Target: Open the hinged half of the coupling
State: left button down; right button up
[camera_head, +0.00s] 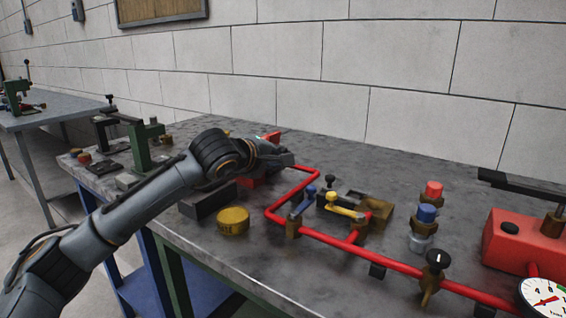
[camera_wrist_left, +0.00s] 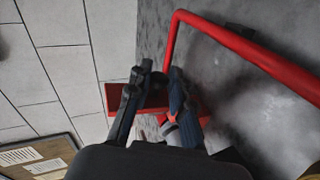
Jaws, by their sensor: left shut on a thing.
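My left gripper (camera_head: 277,155) reaches over the bench to a red fitting (camera_head: 250,181) at the far left end of the red pipe (camera_head: 292,190). Its fingers and the arm cover most of the fitting. In the left wrist view, the gripper (camera_wrist_left: 160,78) is shut on a dark part between its fingers, which appears to be the hinged half of the coupling. Red surfaces of the fitting (camera_wrist_left: 118,98) show on both sides of the fingers. The hinge and how far the half is swung are hidden. My right gripper is in neither view.
A yellow round tin (camera_head: 233,219) and a dark block (camera_head: 208,200) sit in front of the fitting. Blue-handled (camera_head: 304,202) and yellow-handled valves (camera_head: 340,206) stand to the right. A red pump (camera_head: 512,240) and gauge (camera_head: 543,297) are at far right. A wall runs behind.

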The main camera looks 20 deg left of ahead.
pick_arm(q)
jog(key=shift+s+d+f+m+b, duration=0.1)
jog(key=shift+d+f+m+b, duration=0.1)
jog(key=shift+f+m+b, duration=0.15)
dwell(0.4)
jog(key=c, duration=1.2)
grip_release()
jog(key=shift+s+a+r, duration=0.15)
jog(key=shift+s+r, duration=0.05)
jog(key=shift+s, duration=0.2)
jog(key=v, duration=1.1)
jog(key=shift+s+d, duration=0.1)
jog(key=shift+d, duration=0.1)
